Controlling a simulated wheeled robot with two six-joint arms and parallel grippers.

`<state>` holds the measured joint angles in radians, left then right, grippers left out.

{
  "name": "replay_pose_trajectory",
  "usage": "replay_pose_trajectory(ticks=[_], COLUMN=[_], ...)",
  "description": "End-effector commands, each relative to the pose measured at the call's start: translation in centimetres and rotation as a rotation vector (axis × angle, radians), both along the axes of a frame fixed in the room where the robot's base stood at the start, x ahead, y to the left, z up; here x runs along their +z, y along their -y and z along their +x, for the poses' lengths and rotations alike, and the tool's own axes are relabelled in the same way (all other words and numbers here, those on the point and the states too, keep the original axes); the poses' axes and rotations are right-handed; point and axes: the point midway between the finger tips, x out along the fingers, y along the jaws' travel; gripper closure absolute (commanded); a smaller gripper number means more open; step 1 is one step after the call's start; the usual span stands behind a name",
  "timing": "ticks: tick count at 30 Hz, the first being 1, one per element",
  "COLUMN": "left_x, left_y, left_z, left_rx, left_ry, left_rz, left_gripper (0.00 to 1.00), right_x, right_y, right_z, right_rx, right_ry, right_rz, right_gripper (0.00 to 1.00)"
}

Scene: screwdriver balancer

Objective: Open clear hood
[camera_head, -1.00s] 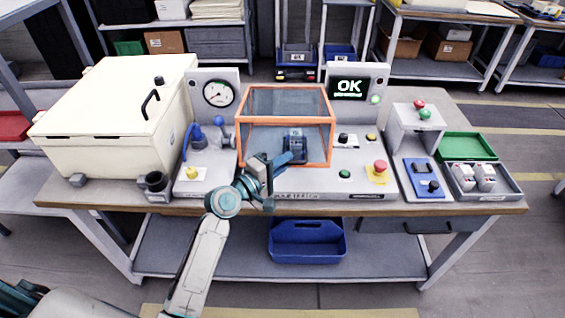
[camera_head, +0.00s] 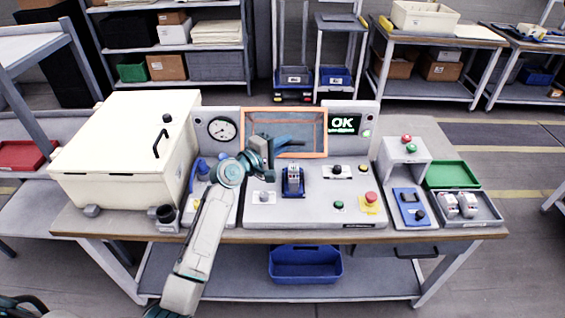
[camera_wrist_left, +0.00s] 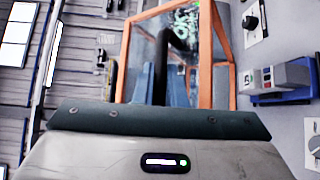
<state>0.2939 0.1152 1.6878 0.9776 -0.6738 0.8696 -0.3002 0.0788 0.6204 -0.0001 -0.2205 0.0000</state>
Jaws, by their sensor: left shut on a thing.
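The clear hood with its orange frame (camera_head: 325,134) stands swung up at the back of the grey test station, between the dial gauge and the OK display. It also shows in the left wrist view (camera_wrist_left: 232,88), tilted and close. A small grey device in a blue holder (camera_head: 293,183) sits uncovered in front of the hood. My right gripper is in neither view.
A cream lidded box (camera_head: 125,150) stands left of the station. A red emergency button (camera_head: 371,198), a green tray (camera_head: 452,175) and a grey tray (camera_head: 467,207) with grey parts lie to the right. A blue bin (camera_head: 305,264) sits on the lower shelf.

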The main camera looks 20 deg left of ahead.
Motion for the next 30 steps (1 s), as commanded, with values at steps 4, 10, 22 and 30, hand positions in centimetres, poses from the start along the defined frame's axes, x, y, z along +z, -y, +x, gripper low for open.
replay_pose_trajectory(ticks=[4, 10, 22, 30], left_x=[2.8, 4.7, 6.1, 6.3], left_y=[-1.0, -2.0, -2.9, -3.0], left_z=[3.2, 6.7, 10.1, 10.4], left_rx=[0.001, 0.0, 0.0, 0.0], left_ry=[0.004, 0.004, 0.0, 0.001], left_rz=[0.003, 0.001, 0.004, 0.003], left_gripper=[1.0, 1.0, 1.0, 1.0], right_x=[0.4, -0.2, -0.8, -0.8], right_y=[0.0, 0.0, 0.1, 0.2], right_z=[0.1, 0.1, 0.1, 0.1], right_rx=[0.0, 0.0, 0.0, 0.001], right_ry=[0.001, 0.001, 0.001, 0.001], right_rz=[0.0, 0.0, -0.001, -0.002], right_gripper=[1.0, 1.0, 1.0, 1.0])
